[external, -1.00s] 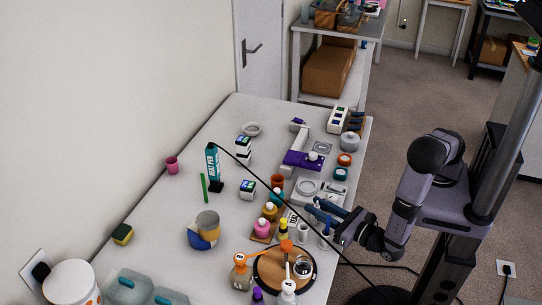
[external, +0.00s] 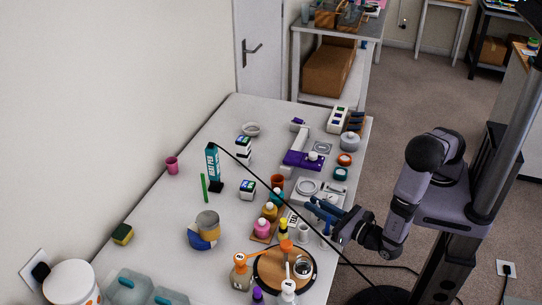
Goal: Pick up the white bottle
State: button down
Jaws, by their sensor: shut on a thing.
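My gripper (external: 322,211) reaches in from the right over the right edge of the table, with its blue fingers pointing left. It is shut on a small white bottle (external: 325,231), which shows just below the fingers. The fingers cover its upper part, and I cannot tell whether its base touches the table. Another white bottle (external: 287,290) with a white pump top stands at the near edge, apart from my gripper.
A purple-and-white device (external: 303,160) is farther back. A dark cable crosses the table diagonally. The left middle of the table is mostly clear.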

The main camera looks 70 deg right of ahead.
jog(key=shift+r+b, duration=0.6)
jog(key=shift+r, duration=4.3)
